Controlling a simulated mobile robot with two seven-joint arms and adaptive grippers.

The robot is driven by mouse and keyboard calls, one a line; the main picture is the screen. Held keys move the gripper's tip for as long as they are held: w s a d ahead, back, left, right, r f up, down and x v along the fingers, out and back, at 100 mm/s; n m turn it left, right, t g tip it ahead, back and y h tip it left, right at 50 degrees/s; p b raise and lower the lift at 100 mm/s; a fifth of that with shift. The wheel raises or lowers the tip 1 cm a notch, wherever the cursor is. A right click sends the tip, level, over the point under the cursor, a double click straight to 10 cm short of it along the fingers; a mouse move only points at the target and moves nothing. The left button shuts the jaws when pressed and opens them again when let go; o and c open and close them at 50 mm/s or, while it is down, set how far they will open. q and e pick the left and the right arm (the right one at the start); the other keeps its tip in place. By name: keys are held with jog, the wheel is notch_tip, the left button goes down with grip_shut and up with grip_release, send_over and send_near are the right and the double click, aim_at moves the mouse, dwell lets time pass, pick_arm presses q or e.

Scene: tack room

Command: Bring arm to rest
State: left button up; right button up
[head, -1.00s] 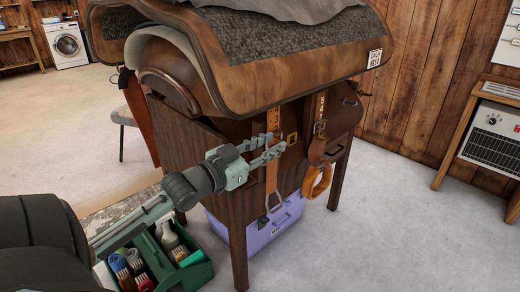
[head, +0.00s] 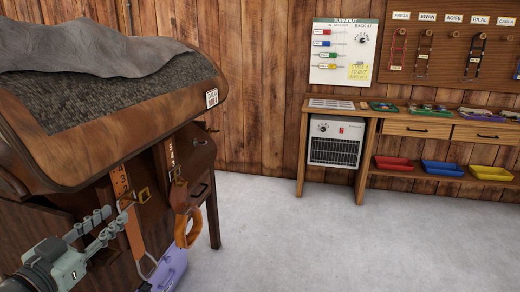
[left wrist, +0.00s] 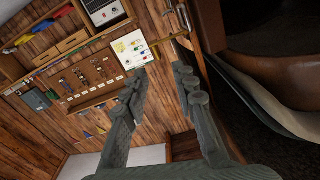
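My left gripper (head: 116,218) is at the lower left of the head view, in front of the wooden saddle stand (head: 38,225) and near an orange numbered strap (head: 130,222). In the left wrist view, its two grey fingers (left wrist: 158,78) stand apart with nothing between them, so it is open and empty. Whether a finger touches the strap cannot be told. My right gripper is in neither current view.
A saddle rack with dark padding (head: 110,110) and a grey cloth (head: 90,48) is close on the left. An orange ring (head: 187,230) and a purple box (head: 170,270) are below it. A bench (head: 385,115) with a heater (head: 335,141) stands against the wall. The floor (head: 330,245) between is clear.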

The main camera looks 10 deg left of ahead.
pick_arm(q)
jog(key=s+f+n+g+y, duration=0.15)
jog(key=f+g, duration=0.25)
jog(key=f, duration=0.9)
jog(key=s+f+n+g+y, duration=0.1)
jog(key=s+f+g, duration=0.2)
jog(key=f, duration=1)
jog(key=s+d+f+g, duration=0.4)
jog(key=s+d+f, duration=0.2)
jog(key=f, duration=0.3)
jog(key=s+d+f+m+g, duration=0.1)
jog(key=s+d+f+g, duration=0.2)
jog(key=s+d+f, duration=0.3)
notch_tip(320, 180, down, 4)
jog(key=shift+s+g, duration=0.4)
jog(key=shift+s, duration=0.2)
